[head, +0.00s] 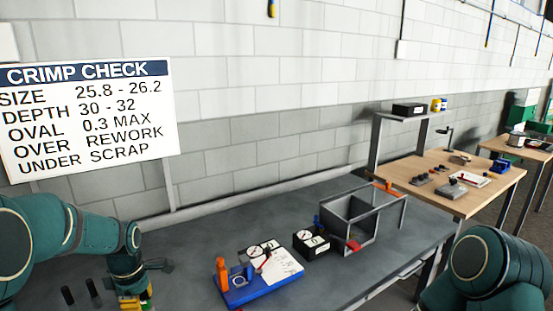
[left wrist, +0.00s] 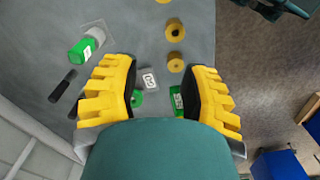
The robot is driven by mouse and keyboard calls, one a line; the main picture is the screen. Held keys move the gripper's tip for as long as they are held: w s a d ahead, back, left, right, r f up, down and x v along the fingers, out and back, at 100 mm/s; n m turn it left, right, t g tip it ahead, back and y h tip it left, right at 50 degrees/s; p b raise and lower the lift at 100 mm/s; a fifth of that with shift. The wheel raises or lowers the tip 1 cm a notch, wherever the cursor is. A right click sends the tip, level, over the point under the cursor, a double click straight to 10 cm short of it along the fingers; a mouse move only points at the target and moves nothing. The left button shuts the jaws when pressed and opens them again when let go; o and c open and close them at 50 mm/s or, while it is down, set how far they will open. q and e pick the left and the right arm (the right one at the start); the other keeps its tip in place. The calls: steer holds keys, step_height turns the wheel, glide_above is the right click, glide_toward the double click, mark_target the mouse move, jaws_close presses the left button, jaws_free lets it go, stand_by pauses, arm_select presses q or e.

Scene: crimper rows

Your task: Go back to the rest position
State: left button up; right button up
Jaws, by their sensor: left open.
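My left gripper (left wrist: 168,88) has its two yellow fingers spread apart with nothing held between them. In the head view the left gripper (head: 140,304) is at the bottom edge, partly cut off, above the left part of the grey bench (head: 205,232). In the left wrist view a small grey labelled block (left wrist: 148,80), a green ring (left wrist: 137,98) and a green labelled piece (left wrist: 177,98) lie below and between the fingers. My right arm shows at the lower right of the head view, but its gripper is out of frame.
A blue fixture (head: 262,291), a black gauge box (head: 311,244) and a grey open-framed bin (head: 348,219) stand on the bench. Yellow rings (left wrist: 175,30) and a green-capped bottle (left wrist: 84,48) lie near my left gripper. A wooden table (head: 425,188) stands farther right.

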arm_select(q)
steer(key=s+d+f+m, duration=0.1)
steer(key=d+f+m, duration=0.1)
steer(key=d+f, duration=0.1)
steer(key=s+d+f+m+h, duration=0.1)
steer(key=d+f+m, duration=0.2)
steer(key=f, duration=0.3)
steer(key=s+d+f+m, duration=0.1)
steer(key=d+f+m, duration=0.1)
steer(key=d+f, duration=0.1)
steer(key=shift+f+m+t+h, duration=0.3)
steer(key=shift+f, duration=0.45)
steer(key=s+d+f+m+t+h, duration=0.1)
steer(key=s+d+f+m, duration=0.35)
steer(key=s+d, duration=0.2)
steer(key=s+d+f+m+h, duration=0.1)
steer(key=s+d+f+m, duration=0.3)
steer(key=s+d+m, duration=0.25)
step_height(320, 180, down, 7)
steer(key=b, duration=0.7)
steer(key=shift+s+a+f+n, duration=0.15)
steer(key=shift+s+f+n, duration=0.1)
steer(key=shift+n, duration=0.15)
arm_select(e)
step_height(320, 180, down, 8)
steer(key=shift+s+a+r, duration=0.15)
steer(key=shift+s+a, duration=0.15)
